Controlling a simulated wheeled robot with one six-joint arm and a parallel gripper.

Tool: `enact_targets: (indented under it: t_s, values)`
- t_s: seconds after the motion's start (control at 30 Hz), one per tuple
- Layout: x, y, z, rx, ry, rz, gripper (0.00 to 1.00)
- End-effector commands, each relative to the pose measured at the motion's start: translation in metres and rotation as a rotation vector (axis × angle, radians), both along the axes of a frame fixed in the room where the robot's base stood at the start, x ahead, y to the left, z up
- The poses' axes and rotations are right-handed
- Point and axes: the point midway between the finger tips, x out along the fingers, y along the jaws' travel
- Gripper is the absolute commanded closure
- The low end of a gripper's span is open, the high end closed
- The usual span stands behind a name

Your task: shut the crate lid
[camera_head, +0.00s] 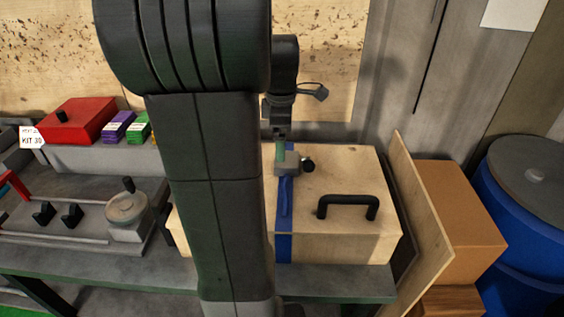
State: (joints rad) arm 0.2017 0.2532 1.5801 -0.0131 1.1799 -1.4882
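The pale wooden crate (336,249) sits on the grey bench, right of centre. Its lid (345,172) looks flat and lies over the top, with a black handle (347,203) near the front edge. I see no clear gap under the lid, but my arm hides the crate's left part. A blue strap (285,205) runs front to back over it, with a grey fitting and black knob (308,165) near the back. My gripper (281,136) points down above the strap's back end. Its fingers are small and partly hidden; I cannot tell whether they touch anything.
A thin wooden panel (419,200) stands on edge right of the crate. Beyond it are a brown box (460,210) and a blue drum (530,215). A wall stands close behind.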

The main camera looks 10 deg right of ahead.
Motion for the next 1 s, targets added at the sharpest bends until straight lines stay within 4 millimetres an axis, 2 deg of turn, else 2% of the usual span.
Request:
enact_targets:
  t_s: [0.63, 0.8, 1.0]
  values:
    - [-0.009, 0.003, 0.084, 0.000, 0.000, 0.000, 0.00]
    - [-0.011, 0.004, 0.095, 0.000, 0.000, 0.000, 0.00]
    - [-0.012, 0.004, 0.096, 0.000, 0.000, 0.000, 0.00]
